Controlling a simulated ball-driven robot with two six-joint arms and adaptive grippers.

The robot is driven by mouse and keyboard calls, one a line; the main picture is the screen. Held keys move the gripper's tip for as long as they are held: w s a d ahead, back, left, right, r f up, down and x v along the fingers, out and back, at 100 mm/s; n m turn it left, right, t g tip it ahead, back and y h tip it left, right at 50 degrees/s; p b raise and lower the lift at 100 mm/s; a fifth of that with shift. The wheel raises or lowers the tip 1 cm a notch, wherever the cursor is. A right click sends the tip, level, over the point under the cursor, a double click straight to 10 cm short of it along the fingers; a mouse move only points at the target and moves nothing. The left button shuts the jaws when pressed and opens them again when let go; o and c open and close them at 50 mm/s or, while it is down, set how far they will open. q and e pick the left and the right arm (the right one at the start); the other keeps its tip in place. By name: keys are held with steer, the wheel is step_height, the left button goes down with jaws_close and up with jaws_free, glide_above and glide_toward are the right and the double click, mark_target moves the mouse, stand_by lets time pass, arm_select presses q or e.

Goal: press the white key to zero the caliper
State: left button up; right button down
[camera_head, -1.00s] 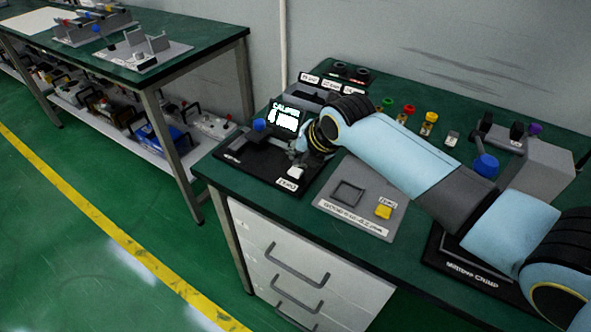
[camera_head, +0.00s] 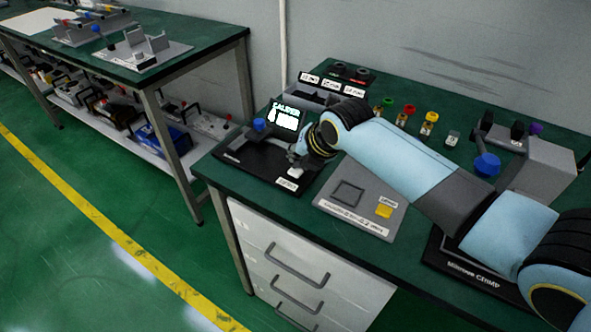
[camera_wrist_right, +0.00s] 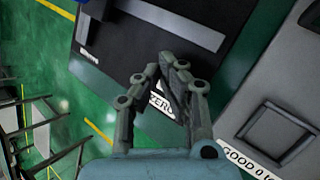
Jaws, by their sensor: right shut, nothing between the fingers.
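The caliper station is a black base (camera_head: 245,160) at the left end of the green bench, with a lit screen (camera_head: 286,116) and a blue knob (camera_head: 259,124). Its white key (camera_head: 296,171) is at the front right of the base, just behind the ZERO label (camera_head: 288,183). My right gripper (camera_head: 293,157) is shut and empty, pointing down right at the key; I cannot tell whether it touches. In the right wrist view, the shut fingers (camera_wrist_right: 166,62) are over the black base near the ZERO label (camera_wrist_right: 161,103), and the key is hidden. My left gripper is out of view.
Bins (camera_head: 325,92) stand behind the screen. Coloured buttons (camera_head: 408,110) line the back, and a grey block (camera_head: 540,170) with a blue knob is further right.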

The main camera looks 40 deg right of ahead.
steer(key=shift+f, duration=0.3)
stand_by(0.5)
steer(key=shift+r+p, duration=0.8)
steer(key=shift+r, duration=0.05)
step_height(320, 180, up, 5)
steer(key=p, duration=0.5)
steer(key=shift+r, duration=0.1)
stand_by(0.7)
